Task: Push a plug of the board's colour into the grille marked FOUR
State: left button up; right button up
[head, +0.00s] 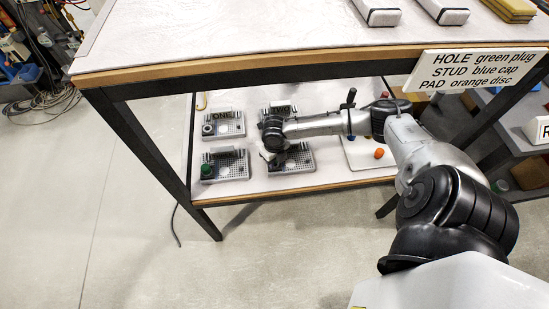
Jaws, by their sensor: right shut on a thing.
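The sign board (476,67) reads HOLE green plug, STUD blue cap, PAD orange disc. Several grey grilles sit on the lower shelf. The far ones are marked ONE (223,127) and TWO (290,109). The near-left grille (232,170) has a green plug (207,170) at its left end. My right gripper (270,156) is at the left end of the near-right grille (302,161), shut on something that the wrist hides. The labels of both near grilles cannot be read. I cannot tell whether the held thing touches the grille. My left gripper is not in view.
A white tray (358,158) with an orange piece (379,153) lies right of the grilles, partly behind my right arm. The upper table edge (250,68) overhangs the lower shelf (255,184). Dark table legs stand at both sides.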

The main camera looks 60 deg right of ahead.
jog(key=shift+f, duration=0.55)
dwell(0.9)
jog(key=o, duration=1)
